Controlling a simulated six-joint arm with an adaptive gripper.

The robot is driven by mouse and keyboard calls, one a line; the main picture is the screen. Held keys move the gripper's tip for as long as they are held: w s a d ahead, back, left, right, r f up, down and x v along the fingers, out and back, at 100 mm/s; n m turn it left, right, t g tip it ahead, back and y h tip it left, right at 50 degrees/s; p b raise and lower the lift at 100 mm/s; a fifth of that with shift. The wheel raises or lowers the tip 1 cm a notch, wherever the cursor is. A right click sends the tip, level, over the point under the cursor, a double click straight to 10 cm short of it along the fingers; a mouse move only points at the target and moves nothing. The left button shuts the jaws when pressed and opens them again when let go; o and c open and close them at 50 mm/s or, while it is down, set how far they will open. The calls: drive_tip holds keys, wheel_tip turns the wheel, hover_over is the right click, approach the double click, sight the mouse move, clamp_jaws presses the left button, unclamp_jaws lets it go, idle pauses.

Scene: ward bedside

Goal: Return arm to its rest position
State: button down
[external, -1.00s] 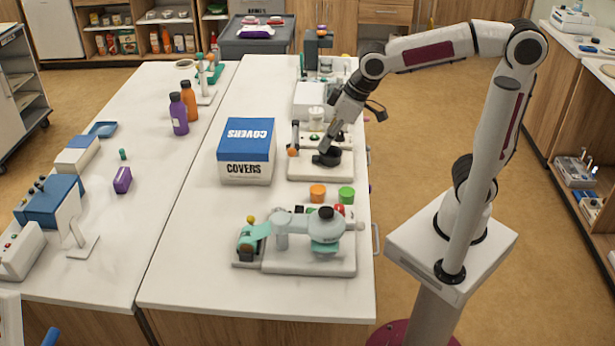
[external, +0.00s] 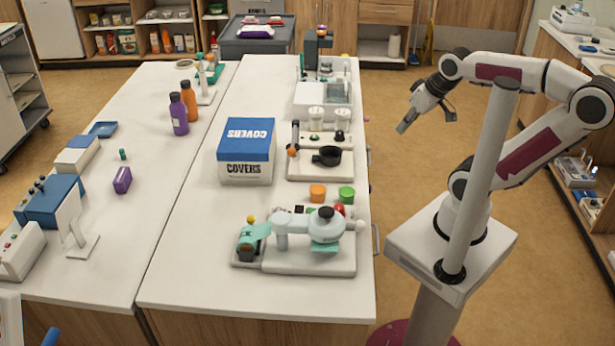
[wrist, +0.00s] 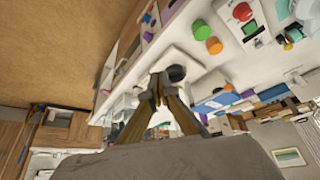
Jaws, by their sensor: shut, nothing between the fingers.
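My gripper (external: 403,128) is shut and empty. In the external view it hangs in the air over the floor, to the right of the white table (external: 215,270), pointing down and to the left. My arm is folded back toward its base. In the wrist view the closed fingertips (wrist: 158,88) meet at the middle of the picture, with table equipment beyond them. They touch nothing that I can see.
On the table stand a blue-and-white COVERS box (external: 246,165), a black pan device (external: 327,157), orange (external: 317,193) and green (external: 347,195) pieces, and a teal-and-white device (external: 318,232). Open floor lies around my gripper. A side counter (external: 560,90) stands behind my arm.

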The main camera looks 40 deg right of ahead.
drive_tip(key=shift+s+d+f+m, duration=0.25)
drive_tip(key=shift+s+d, duration=0.3)
drive_tip(key=shift+s+d+f+m, duration=0.2)
drive_tip(key=shift+s+d+m, duration=0.05)
drive_tip(key=shift+s+d, duration=0.25)
idle(1.3)
